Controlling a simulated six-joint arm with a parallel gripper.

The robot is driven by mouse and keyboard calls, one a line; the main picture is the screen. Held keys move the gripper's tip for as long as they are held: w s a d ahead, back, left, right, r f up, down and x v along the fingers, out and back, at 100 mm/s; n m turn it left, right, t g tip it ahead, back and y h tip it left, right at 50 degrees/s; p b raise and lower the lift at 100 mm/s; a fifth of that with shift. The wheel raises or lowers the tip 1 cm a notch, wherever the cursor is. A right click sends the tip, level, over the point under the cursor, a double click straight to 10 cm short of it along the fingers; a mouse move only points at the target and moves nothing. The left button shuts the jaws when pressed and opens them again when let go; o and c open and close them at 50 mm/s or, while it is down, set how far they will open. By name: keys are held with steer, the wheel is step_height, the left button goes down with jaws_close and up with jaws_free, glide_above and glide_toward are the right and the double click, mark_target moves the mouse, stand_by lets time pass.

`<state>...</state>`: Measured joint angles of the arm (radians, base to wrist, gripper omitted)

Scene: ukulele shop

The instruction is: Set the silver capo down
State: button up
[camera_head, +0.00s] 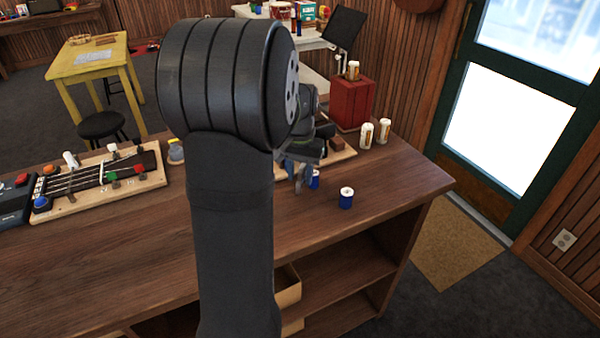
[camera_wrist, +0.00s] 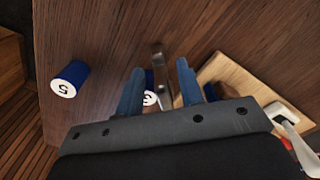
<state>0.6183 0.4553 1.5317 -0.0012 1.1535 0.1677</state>
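A silver metal piece (camera_wrist: 160,68), which looks like the silver capo, shows between my fingers in the wrist view, over the brown wooden counter (camera_head: 370,225). My gripper (camera_wrist: 160,70) has two blue fingers standing apart, with a narrow gap on each side of the silver piece. I see no clear contact; its lower end is hidden by the gripper body. In the head view my gripper (camera_head: 298,180) is low over the counter, partly behind my arm, and the capo cannot be made out there.
A blue can marked 3 (camera_wrist: 150,98) is close by my left finger. Another blue can marked 5 (camera_wrist: 70,78) lies clear of it; it also shows in the head view (camera_head: 346,198). A wooden board (camera_wrist: 235,85) is at right. White cans (camera_head: 384,130) and a red box (camera_head: 350,103) stand behind.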

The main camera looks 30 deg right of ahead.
mark_target(300, 171)
steer(key=shift+r, duration=0.1)
steer(key=shift+o, duration=0.3)
step_height(300, 171, up, 12)
steer(key=shift+r, duration=0.1)
stand_by(0.3)
